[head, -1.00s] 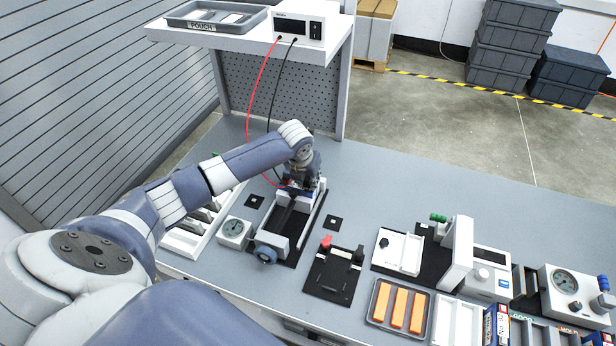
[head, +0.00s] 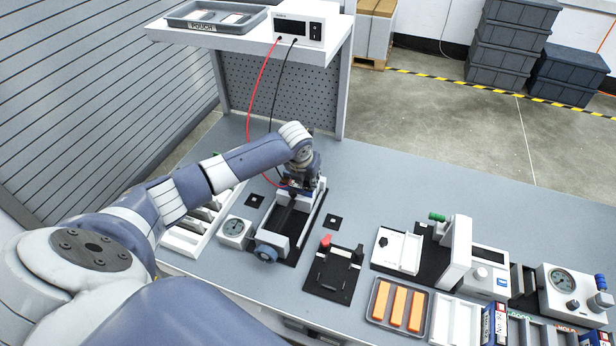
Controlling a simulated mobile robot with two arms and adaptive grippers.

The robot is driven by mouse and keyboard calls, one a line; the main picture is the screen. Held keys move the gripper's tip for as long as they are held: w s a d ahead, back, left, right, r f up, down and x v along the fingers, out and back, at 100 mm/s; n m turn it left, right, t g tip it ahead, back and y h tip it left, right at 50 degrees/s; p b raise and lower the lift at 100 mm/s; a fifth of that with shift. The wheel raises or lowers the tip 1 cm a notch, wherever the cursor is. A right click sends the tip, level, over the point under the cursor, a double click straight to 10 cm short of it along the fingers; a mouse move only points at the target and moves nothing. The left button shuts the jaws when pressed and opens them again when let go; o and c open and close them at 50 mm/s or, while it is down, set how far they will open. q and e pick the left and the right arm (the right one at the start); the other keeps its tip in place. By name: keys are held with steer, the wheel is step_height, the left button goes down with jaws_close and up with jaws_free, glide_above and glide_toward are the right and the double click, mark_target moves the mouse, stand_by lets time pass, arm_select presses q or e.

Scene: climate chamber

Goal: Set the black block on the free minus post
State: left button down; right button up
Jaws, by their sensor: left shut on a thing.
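My left gripper (head: 295,189) points down at the far end of a white clamp fixture (head: 269,239) with a blue knob. It is shut on a small dark thing, which I take to be the black block; the hand and fixture mostly hide it. A red lead (head: 248,120) and a black lead (head: 271,122) run down from the power supply (head: 298,30) to the area by this gripper. The minus post cannot be made out under the hand. A black plate (head: 332,275) with a red and a black upright part lies in front right. My right gripper is out of view.
A dial gauge (head: 235,231) stands left of the fixture, beside a white slotted rack (head: 188,239). To the right are a tray of orange bars (head: 399,307) and a white press-like device (head: 457,252). The bench (head: 380,185) behind these is clear.

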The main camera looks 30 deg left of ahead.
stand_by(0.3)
arm_select(q)
steer(key=shift+f, duration=0.3)
steer(key=shift+f, duration=0.2)
stand_by(0.8)
steer(key=shift+p, duration=0.4)
stand_by(0.3)
steer(key=c, duration=1.3)
jaws_free()
steer(key=shift+o, duration=0.3)
steer(key=shift+o, duration=0.8)
